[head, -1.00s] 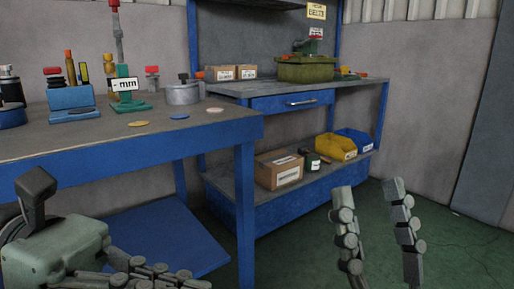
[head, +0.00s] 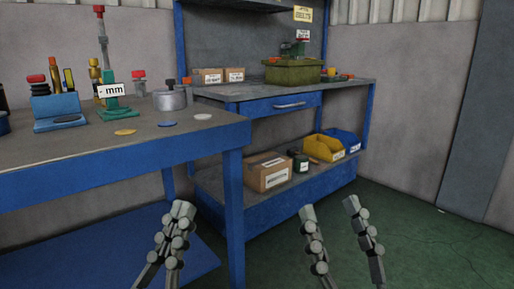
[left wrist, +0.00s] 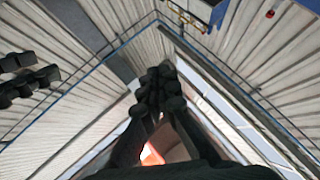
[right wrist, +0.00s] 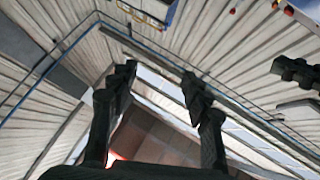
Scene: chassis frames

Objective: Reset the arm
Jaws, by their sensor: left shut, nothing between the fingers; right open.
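Neither gripper appears to touch anything.
The near blue table (head: 200,141) at left carries a blue holder (head: 60,110), a green stand (head: 115,115), a grey pot (head: 170,100) and flat discs. Behind it a workbench (head: 345,88) holds boxes, with a cardboard box (head: 268,172) and bins (head: 328,148) below. Green floor (head: 420,240) is open at right.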

